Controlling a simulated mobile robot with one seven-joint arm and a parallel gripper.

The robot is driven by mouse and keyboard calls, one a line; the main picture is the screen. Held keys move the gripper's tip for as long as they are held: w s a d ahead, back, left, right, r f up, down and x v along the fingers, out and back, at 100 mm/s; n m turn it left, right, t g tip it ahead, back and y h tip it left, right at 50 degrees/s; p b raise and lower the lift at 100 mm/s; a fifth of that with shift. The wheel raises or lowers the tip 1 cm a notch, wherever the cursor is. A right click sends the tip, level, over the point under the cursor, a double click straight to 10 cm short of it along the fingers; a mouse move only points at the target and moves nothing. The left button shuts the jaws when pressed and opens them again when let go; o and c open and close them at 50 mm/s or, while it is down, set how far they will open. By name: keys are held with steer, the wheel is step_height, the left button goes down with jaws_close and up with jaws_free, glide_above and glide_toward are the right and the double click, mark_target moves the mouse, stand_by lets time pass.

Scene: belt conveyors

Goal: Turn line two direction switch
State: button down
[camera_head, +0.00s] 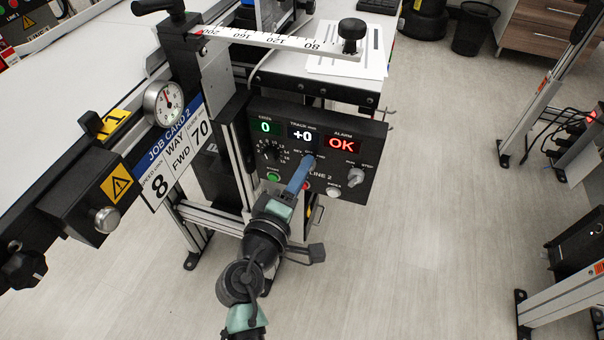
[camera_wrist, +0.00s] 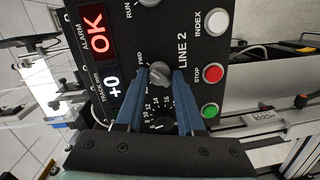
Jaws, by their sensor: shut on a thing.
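The black Line 2 control panel (camera_head: 375,148) faces me, with displays reading 0, +0 and a red OK. My gripper (camera_head: 307,166) has its blue fingers at the direction switch, a small grey knob (camera_wrist: 160,72) marked FWD on one side in the wrist view. In the wrist view my gripper (camera_wrist: 160,76) is shut with one fingertip on each side of this knob. The knob's exact pointing direction is hard to tell. A job card (camera_head: 172,160) left of the panel shows 8, FWD and 70.
A numbered dial (camera_wrist: 160,108) lies between my fingers, nearer the palm. A ruler arm (camera_head: 270,38) crosses above.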

steer(key=shift+r, duration=0.1)
stand_by(0.3)
steer(key=c, duration=0.5)
jaws_free()
steer(key=shift+c, duration=0.2)
steer(key=v, duration=1.3)
steer(key=shift+p, duration=0.4)
